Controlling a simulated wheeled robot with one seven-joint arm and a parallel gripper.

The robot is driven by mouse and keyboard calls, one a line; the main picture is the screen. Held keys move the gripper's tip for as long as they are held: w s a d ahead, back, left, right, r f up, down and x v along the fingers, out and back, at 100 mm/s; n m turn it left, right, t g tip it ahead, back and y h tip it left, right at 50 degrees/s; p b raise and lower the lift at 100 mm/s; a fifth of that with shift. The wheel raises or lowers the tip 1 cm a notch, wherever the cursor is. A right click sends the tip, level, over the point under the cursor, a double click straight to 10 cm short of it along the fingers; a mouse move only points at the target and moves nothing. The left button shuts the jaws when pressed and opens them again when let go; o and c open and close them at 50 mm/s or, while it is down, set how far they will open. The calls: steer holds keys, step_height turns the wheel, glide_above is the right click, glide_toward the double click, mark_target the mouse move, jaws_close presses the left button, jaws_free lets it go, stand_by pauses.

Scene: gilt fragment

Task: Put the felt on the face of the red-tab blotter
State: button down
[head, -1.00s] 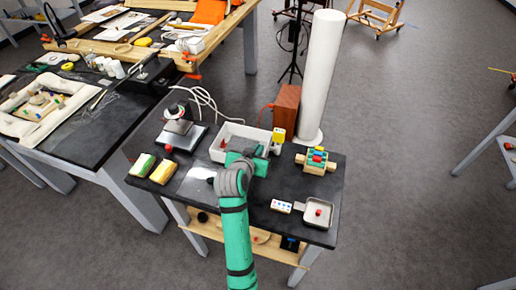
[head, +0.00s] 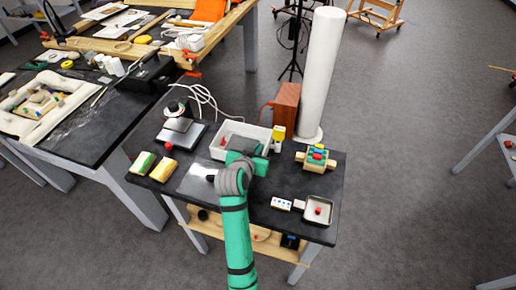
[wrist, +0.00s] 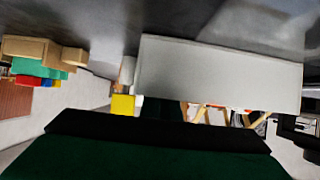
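I cannot tell the felt for certain; two sponge-like blocks, a green-and-white one (head: 142,164) and a yellow one (head: 163,171), lie at the table's left end. No red tab is clear enough to name the red-tab blotter; small red spots show by the scale, in the white tray and in the small dish. In the wrist view my dark gripper body (wrist: 160,135) fills the bottom, facing the pale tray wall (wrist: 220,72). Its fingertips are not distinguishable.
A scale (head: 183,136) stands back left, a yellow-topped bottle (head: 278,134) right of the tray. A wooden block with coloured pieces (head: 316,158), a white dotted block (head: 281,204) and a small dish (head: 328,215) are on the right. A tall white roll (head: 322,75) stands behind.

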steer(key=shift+s+f, duration=0.1)
steer(key=shift+f, duration=0.1)
steer(key=c, duration=1.9)
jaws_free()
steer(key=shift+c, duration=0.2)
steer(key=shift+f, duration=0.1)
steer(key=v, duration=1.1)
steer(key=shift+a, duration=0.1)
